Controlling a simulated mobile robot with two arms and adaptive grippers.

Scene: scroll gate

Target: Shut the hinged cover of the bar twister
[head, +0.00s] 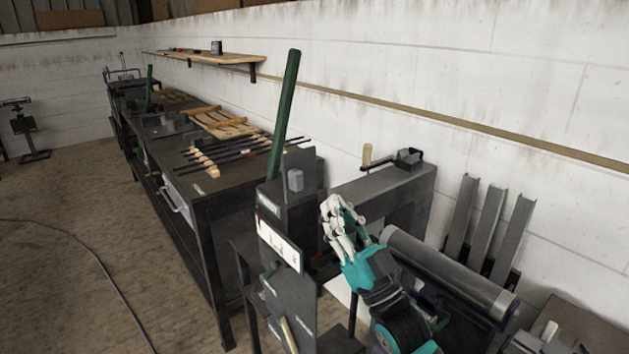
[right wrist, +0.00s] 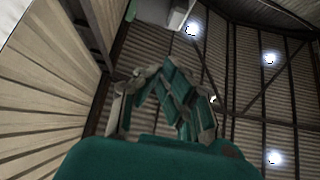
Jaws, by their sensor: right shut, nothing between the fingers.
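A long grey rounded cover (head: 450,268) lies over a dark blue machine frame at the lower right in the head view. I take this machine to be the bar twister. I cannot tell whether the cover is fully down or stands partly open; my right arm hides some of the frame. My right gripper (head: 333,208) is shut and empty, pointing up, to the left of the cover's far end and apparently apart from it. In the right wrist view its fingers (right wrist: 165,88) show against the roof and walls, with nothing between them. My left gripper is not in view.
A dark machine with a tall green lever (head: 285,110) stands left of my right gripper. A grey beam (head: 385,190) with a crank lies behind it. Steel channels (head: 490,225) lean on the wall. A long workbench (head: 225,180) runs left; the floor beyond is open.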

